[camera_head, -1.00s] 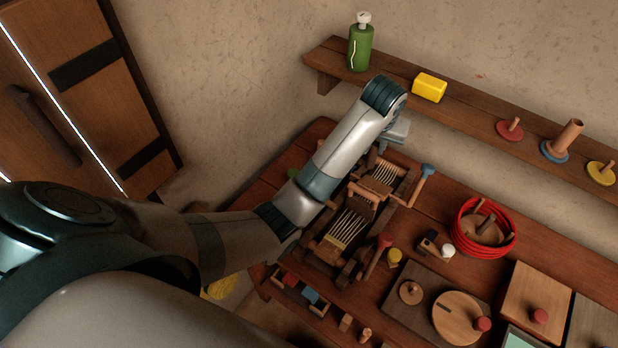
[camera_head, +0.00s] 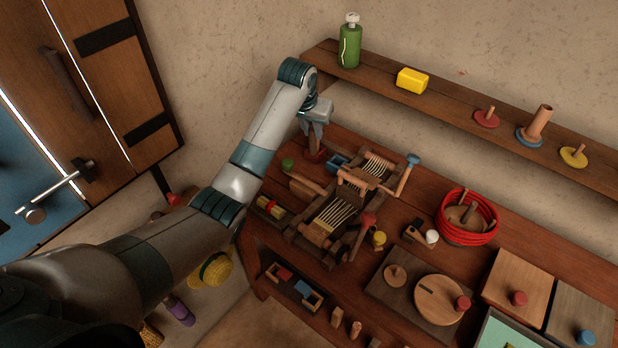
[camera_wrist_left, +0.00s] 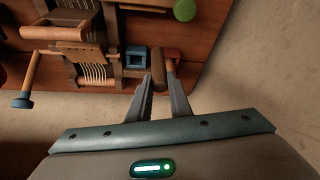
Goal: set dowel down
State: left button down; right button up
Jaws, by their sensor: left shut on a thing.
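My left gripper (camera_head: 315,142) is over the far left corner of the wooden table, pointing down. In the left wrist view its fingers (camera_wrist_left: 163,78) are shut on a dark brown dowel (camera_wrist_left: 158,68), seen nearly end-on. In the head view the dowel is mostly hidden by the fingers. My right gripper is not in view.
A blue box (camera_head: 338,163) is close beside the fingers. The wooden loom (camera_head: 335,215) stands to their right. A green-ended piece (camera_head: 288,163) is to their left. The wall shelf (camera_head: 385,87) and wall are behind. Several boards and a red coil (camera_head: 468,218) fill the table's right.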

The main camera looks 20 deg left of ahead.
aim_at(312, 153)
pick_arm(q)
notch_tip(312, 153, down, 6)
jog(key=shift+r+p, duration=0.1)
jog(key=shift+p, duration=0.95)
jog(key=shift+f, duration=0.2)
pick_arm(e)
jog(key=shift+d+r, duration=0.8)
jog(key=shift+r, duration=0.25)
pick_arm(q)
jog(key=shift+f, duration=0.1)
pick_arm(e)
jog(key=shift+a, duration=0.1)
pick_arm(q)
jog(key=shift+f, duration=0.3)
jog(key=shift+f+p, duration=0.55)
jog(key=shift+f, duration=0.95)
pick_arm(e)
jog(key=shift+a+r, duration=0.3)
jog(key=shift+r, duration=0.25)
pick_arm(q)
jog(key=shift+f, duration=0.1)
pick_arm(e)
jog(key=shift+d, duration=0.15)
